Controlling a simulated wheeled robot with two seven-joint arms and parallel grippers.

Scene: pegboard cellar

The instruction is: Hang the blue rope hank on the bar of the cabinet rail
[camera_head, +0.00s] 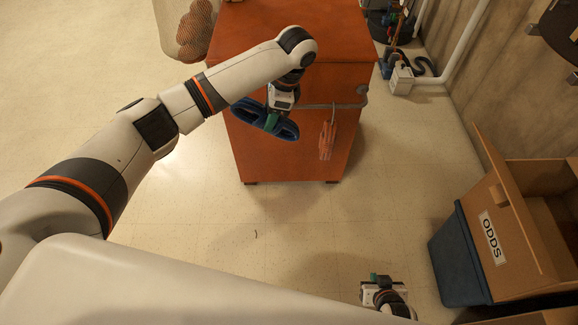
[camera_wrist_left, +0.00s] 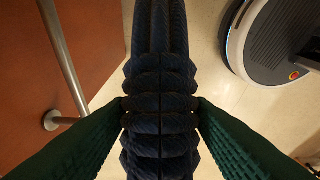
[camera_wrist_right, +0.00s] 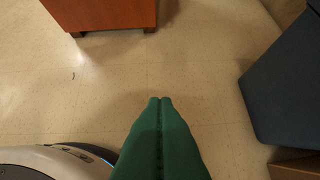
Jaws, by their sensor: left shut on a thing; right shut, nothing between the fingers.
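The blue rope hank (camera_head: 250,114) is a dark blue coiled bundle in front of the orange-brown cabinet (camera_head: 270,160). My left gripper (camera_head: 271,121) is shut on it; in the left wrist view the green fingers press both sides of the hank (camera_wrist_left: 160,85). The cabinet rail (camera_head: 335,105) is a grey bar across the cabinet's front. In the left wrist view the bar (camera_wrist_left: 66,58) runs to the left of the hank, with a visible gap. Part of the bar is hidden behind my left gripper in the head view. My right gripper (camera_wrist_right: 160,101) is shut and empty, low above the floor.
An orange-red item (camera_head: 327,140) hangs from the right part of the bar. A dark blue bin (camera_head: 462,262) and a cardboard box labelled ODDS (camera_head: 520,240) stand at the right. A mesh basket (camera_head: 170,25) is behind left. The floor before the cabinet is clear.

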